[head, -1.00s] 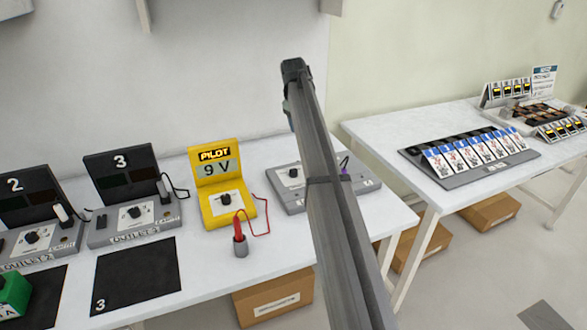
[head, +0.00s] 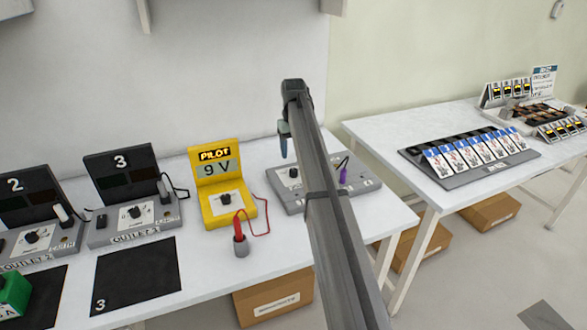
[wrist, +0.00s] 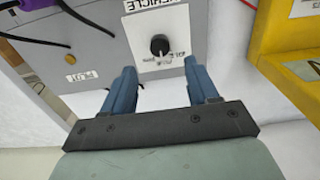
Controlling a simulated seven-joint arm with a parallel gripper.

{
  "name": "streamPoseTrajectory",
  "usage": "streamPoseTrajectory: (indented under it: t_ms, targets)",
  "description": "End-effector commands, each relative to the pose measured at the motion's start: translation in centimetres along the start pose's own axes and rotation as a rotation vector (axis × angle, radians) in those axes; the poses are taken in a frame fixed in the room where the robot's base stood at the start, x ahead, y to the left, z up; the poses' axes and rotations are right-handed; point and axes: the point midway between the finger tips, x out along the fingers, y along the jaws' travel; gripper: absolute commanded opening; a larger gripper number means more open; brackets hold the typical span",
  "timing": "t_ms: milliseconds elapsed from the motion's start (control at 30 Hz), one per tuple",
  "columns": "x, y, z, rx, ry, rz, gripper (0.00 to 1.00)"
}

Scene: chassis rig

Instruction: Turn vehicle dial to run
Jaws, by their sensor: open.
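The vehicle dial (wrist: 159,44) is a small round black knob on a white plate marked VEHICLE, on a grey box. In the head view the dial (head: 294,173) sits on the left part of the grey box (head: 285,204), right of the yellow PILOT unit. My gripper (wrist: 160,70) has two blue fingers, open and empty, spread on either side of the dial's line, with the dial just beyond the tips. In the head view my gripper (head: 284,145) hangs above the box, apart from the dial. The small lettering around the dial is too blurred to read the setting.
A purple plug (head: 343,175) with a black cable stands on the box's right part. The yellow PILOT unit (head: 222,190) reads 9 V, with a red plug (head: 239,228) in front. The outlet 3 unit (head: 130,213) stands further left. White table is clear in front of the box.

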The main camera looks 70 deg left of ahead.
Motion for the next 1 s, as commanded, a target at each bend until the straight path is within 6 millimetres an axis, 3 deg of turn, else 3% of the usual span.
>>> streamPoseTrajectory:
  t_ms: [300, 500, 933, 1000]
  targets:
    - [5.4, 0.0, 0.1, -0.001, -0.001, 0.000, 0.59]
    - [7.2, 0.0, 0.0, -0.001, 0.001, 0.000, 0.59]
    - [7.9, 0.0, 0.0, -0.001, 0.001, 0.000, 0.59]
    - [7.9, 0.0, 0.0, -0.001, 0.001, 0.000, 0.53]
